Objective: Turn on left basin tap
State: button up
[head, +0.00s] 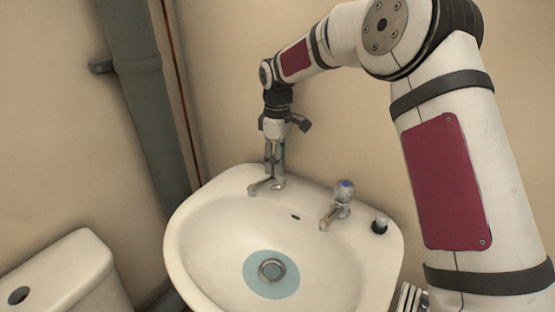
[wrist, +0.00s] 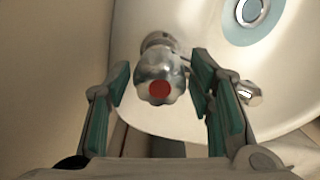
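The left basin tap (head: 265,187) stands at the back left of the white basin (head: 190,235). Its chrome spout shows in the head view, while its handle is hidden behind my gripper. In the wrist view the tap's knob (wrist: 158,78) has a red cap and sits between my two fingers. My gripper (head: 275,172) points down over the tap. It also shows in the wrist view (wrist: 162,85), with its fingers apart on either side of the knob. Gaps show between the pads and the knob, so it is open.
The right tap (head: 342,203), with a blue cap, stands on the basin's back rim. A small dark-based plug or fitting (head: 380,224) is at the right rim. A grey pipe (head: 147,100) runs down the wall at left. A white cistern (head: 65,275) is at lower left.

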dwell(0.3)
notch_tip(320, 180, up, 12)
dwell(0.5)
